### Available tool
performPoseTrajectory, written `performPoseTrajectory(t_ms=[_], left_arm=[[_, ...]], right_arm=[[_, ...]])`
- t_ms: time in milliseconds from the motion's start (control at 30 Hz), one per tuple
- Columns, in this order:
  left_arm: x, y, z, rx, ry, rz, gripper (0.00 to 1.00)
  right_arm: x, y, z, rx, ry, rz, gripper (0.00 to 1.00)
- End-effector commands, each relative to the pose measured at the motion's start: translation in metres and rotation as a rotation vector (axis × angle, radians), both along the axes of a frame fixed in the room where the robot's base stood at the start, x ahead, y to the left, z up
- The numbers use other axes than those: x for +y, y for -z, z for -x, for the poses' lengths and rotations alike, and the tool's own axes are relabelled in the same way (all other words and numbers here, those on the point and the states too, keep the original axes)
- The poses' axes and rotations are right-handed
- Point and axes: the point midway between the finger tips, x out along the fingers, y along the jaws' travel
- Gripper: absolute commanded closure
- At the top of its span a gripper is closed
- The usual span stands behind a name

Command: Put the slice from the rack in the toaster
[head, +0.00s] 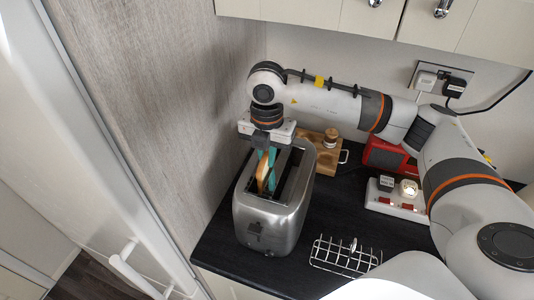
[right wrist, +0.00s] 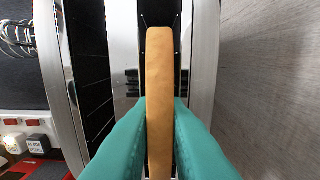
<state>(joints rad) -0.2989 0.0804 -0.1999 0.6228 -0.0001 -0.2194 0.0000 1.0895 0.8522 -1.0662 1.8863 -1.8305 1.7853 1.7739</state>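The silver toaster (head: 270,215) stands on the black counter near the wood-grain wall, its slots facing up. The bread slice (head: 263,172) is upright at one slot, lined up with it. My right gripper (head: 268,160) is above the toaster, its teal fingers on both sides of the slice. In the right wrist view the slice (right wrist: 160,85) sits between the teal fingers (right wrist: 160,135), with its far end over the slot; how deep it sits is hard to tell. The wire rack (head: 343,256) is at the counter's front and looks empty. My left gripper is not in view.
A power strip (head: 396,203) with plugs lies right of the toaster. A red appliance (head: 388,157) and a wooden stand (head: 325,155) are behind it. Cupboards (head: 310,12) hang above. Bare counter (head: 335,215) lies between toaster and power strip.

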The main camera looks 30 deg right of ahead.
Motion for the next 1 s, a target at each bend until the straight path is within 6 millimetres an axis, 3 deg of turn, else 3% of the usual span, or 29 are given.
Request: performPoseTrajectory(t_ms=[33,100,467,533,833,1000], left_arm=[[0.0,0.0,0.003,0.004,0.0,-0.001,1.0],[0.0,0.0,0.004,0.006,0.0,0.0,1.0],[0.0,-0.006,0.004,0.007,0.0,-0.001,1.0],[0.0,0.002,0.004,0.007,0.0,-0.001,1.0],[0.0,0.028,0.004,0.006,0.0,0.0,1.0],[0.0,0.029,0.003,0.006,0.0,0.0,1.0]], right_arm=[[0.0,0.0,0.0,0.0,0.0,0.0,0.78],[0.0,-0.001,0.0,0.0,0.0,0.0,0.67],[0.0,-0.006,0.0,0.0,0.0,0.0,0.67],[0.0,-0.01,-0.001,-0.004,0.0,0.0,0.67],[0.001,-0.073,-0.001,-0.008,-0.002,-0.002,0.67],[0.0,-0.106,-0.001,-0.006,0.0,0.002,0.67]])
